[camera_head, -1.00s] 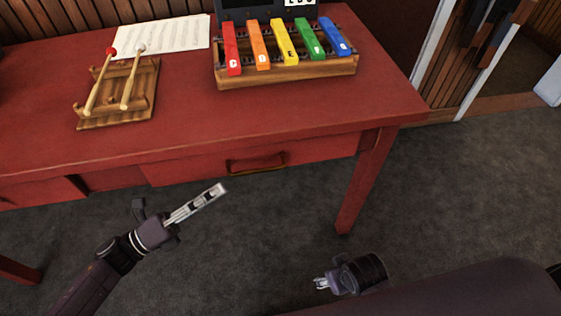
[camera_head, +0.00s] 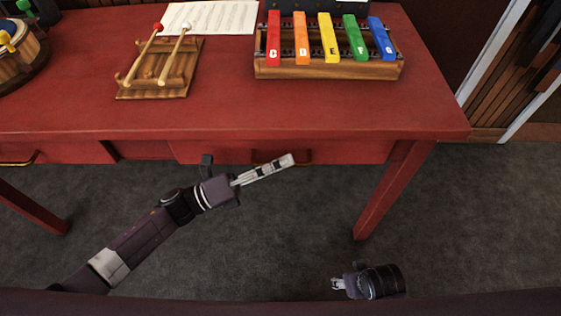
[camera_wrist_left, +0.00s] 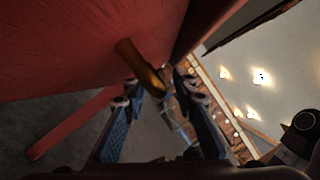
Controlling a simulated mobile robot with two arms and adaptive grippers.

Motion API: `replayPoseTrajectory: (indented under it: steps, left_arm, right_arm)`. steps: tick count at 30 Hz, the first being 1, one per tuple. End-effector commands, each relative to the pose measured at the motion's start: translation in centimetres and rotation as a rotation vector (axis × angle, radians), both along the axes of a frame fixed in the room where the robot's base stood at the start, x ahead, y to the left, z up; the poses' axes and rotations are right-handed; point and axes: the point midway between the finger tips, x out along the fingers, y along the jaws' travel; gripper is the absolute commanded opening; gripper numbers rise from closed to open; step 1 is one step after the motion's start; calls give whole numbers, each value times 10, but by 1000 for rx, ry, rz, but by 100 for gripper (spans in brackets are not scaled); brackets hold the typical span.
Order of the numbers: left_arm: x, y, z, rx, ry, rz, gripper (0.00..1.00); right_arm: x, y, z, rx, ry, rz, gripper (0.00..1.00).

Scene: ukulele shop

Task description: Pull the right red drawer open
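The right red drawer (camera_head: 350,151) sits under the red table top, and its front looks about in line with the table's front. Its brass handle (camera_head: 303,157) is partly hidden behind my left gripper (camera_head: 289,161). In the left wrist view the handle (camera_wrist_left: 138,62) lies just ahead of the left fingertips, its near end showing between them. The left fingers (camera_wrist_left: 157,88) are apart; I cannot tell whether they touch the handle. My right gripper (camera_head: 337,284) is low at the bottom, well away from the drawer; its finger opening is too small to tell.
The left drawer's handle (camera_head: 18,160) shows at the far left. On the red table (camera_head: 230,112) stand a colored xylophone (camera_head: 330,69), a wooden rack with two mallets (camera_head: 150,90), and sheet music (camera_head: 225,16). A table leg (camera_head: 390,190) is right of the drawer. Grey floor is clear.

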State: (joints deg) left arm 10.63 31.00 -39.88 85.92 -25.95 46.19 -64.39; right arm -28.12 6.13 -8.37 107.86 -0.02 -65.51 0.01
Motion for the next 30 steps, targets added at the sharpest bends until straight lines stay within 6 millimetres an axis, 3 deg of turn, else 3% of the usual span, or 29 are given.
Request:
replayPoseTrajectory:
  steps: [4, 11, 30]
  left_arm:
    - [0, 0, 0, 0, 0, 0, 25]
    - [0, 0, 0, 0, 0, 0, 0]
    - [-3, 0, -2, 1, 2, -1, 0]
  right_arm:
    - [0, 0, 0, 0, 0, 0, 54]
    - [0, 1, 0, 1, 0, 0, 54]
    - [2, 0, 1, 1, -4, 0, 54]
